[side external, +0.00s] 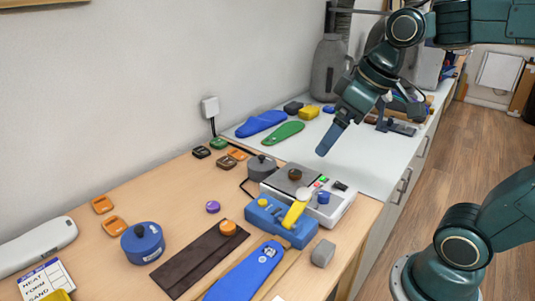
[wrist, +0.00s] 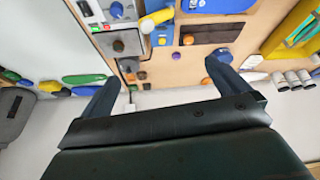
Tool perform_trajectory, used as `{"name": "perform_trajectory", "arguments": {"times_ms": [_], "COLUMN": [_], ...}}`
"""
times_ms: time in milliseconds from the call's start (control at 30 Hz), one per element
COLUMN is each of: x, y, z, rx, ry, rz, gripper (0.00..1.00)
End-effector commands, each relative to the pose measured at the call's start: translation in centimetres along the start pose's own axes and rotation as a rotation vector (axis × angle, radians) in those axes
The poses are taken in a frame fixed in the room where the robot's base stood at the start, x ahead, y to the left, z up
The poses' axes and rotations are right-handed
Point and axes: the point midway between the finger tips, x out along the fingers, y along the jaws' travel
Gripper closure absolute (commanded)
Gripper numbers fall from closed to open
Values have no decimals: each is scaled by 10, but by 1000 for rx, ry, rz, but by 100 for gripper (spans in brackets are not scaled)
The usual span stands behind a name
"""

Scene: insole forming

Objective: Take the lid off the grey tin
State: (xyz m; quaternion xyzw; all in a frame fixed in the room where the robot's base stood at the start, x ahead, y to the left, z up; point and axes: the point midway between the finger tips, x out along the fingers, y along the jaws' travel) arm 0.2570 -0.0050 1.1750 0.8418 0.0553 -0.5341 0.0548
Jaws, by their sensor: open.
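The grey tin (side external: 261,168) stands on the wooden bench top behind the grey control box. Its lid is on, with a small knob on top. In the wrist view the grey tin (wrist: 129,65) appears small, between my fingers and nearer the left one. My gripper (side external: 328,141) is in the air, to the right of and above the tin, apart from it. In the wrist view my gripper (wrist: 162,72) has its two fingers wide apart with nothing between them. In the side view the fingers overlap.
The control box (side external: 330,207) with knobs and a blue fixture (side external: 281,222) holding a yellow piece stand in front of the tin. Small orange, green and black pieces lie by the wall. Insoles (side external: 283,133) lie on the white counter.

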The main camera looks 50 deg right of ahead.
Motion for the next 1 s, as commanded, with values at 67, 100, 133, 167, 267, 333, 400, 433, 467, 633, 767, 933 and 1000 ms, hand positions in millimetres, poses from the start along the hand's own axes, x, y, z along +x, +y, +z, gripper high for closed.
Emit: {"name": "perform_trajectory", "arguments": {"times_ms": [67,100,133,167,267,333,400,433,467,633,767,933,1000], "x": [5,8,10,13,22,29,37,40,44,67,88,117,130], "y": [7,11,13,16,26,34,43,47,51,75,95,124,136], "z": [-17,-25,-31,-37,-56,-69,-80,-86,-90,-115,-131,-146,-151], "rx": [-26,-41,-52,-63,-101,-127,-151,-164,-174,-235,-281,-338,-363], "ry": [-12,-17,-20,-23,-32,-38,-44,-45,-48,-56,-59,-60,-59], "rz": [-9,-15,-19,-24,-39,-50,-61,-67,-72,-103,-127,-161,-175], "gripper": [0,0,0,0,0,0,0,0,0,0,0,0,0]}}
